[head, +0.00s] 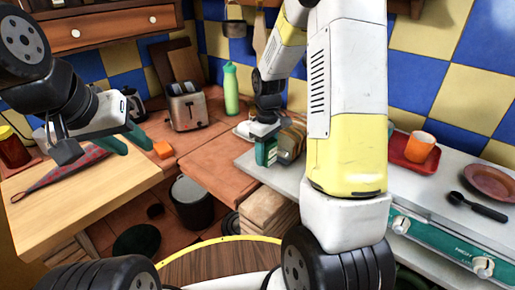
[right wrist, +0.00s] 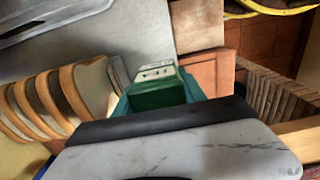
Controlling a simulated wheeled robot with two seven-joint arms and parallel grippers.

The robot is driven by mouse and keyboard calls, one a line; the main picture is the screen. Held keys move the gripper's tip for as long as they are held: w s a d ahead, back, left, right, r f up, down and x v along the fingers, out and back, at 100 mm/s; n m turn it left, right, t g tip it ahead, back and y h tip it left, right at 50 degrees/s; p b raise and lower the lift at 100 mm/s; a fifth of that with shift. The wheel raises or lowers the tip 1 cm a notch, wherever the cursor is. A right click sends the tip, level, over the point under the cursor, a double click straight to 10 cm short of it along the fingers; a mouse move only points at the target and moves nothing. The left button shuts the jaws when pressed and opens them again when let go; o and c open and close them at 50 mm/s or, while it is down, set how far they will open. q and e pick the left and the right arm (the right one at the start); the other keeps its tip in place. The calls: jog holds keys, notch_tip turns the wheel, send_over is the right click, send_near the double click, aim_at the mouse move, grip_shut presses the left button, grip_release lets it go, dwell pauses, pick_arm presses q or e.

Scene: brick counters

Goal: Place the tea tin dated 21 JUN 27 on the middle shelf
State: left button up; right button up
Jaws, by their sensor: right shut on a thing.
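My right gripper (head: 264,137) is shut on this tin from above. No date can be read on it, and I cannot tell whether it touches the counter. My left gripper (head: 130,144) is open and empty above the left wooden counter, its teal fingers apart. No middle shelf can be made out.
Sliced bread (head: 291,138) stands close beside the tin; it fills the left of the right wrist view (right wrist: 50,100). A toaster (head: 187,108) and green bottle (head: 231,90) stand behind. An orange cup (head: 420,147) sits on a red tray. An orange block (head: 162,149) lies near my left gripper.

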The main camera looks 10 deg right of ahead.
aim_at(266, 160)
jog(key=shift+w+d+f, duration=0.1)
jog(key=shift+w+d, duration=0.1)
jog(key=shift+w, duration=0.45)
jog(key=shift+s+f, duration=0.1)
jog(key=shift+f, duration=1.6)
jog(key=shift+f, duration=0.15)
jog(key=o, duration=1.5)
jog(key=shift+c, duration=0.2)
